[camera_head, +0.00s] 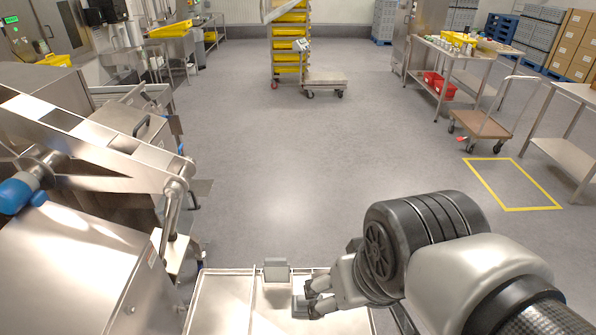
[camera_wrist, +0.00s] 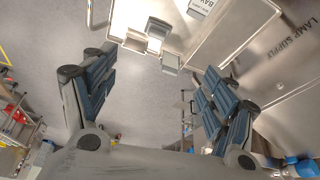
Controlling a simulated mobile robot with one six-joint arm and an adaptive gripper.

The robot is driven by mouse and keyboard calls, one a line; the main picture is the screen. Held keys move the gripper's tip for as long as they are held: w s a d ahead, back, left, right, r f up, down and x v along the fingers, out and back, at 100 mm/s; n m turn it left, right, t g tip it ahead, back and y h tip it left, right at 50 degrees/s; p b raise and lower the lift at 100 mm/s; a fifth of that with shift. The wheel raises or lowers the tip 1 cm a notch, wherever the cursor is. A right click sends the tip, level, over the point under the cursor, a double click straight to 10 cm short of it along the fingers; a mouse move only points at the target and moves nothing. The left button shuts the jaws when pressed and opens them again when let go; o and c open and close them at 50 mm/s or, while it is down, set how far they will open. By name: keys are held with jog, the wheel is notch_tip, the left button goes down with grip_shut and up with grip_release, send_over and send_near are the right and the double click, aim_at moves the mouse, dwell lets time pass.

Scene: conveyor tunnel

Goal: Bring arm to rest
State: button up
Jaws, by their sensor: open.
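My gripper (camera_head: 316,298) is at the lower middle of the head view, over or beside the pale metal tray (camera_head: 222,300) at the front edge. In the wrist view my gripper (camera_wrist: 158,85) has its two dark ribbed fingers spread wide. Only grey floor shows in the gap between them, so it holds nothing. A small grey block-like part (camera_head: 277,270) stands at the tray's far edge. In the wrist view grey block-like parts (camera_wrist: 158,28) show beyond the fingers, apart from them. My arm reaches in from the lower right.
A steel machine (camera_head: 70,255) with a link arm stands close on the left. A panel marked LAMP SUPPLY (camera_wrist: 285,85) is right in the wrist view. A cart (camera_head: 482,125), steel tables (camera_head: 565,158) and a yellow floor outline (camera_head: 510,208) are right. The middle floor is clear.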

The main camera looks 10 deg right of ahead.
jog(key=s, duration=0.2)
jog(key=shift+s+r, duration=0.1)
jog(key=shift+s, duration=0.25)
notch_tip(320, 180, down, 3)
jog(key=b, duration=0.3)
dwell(0.7)
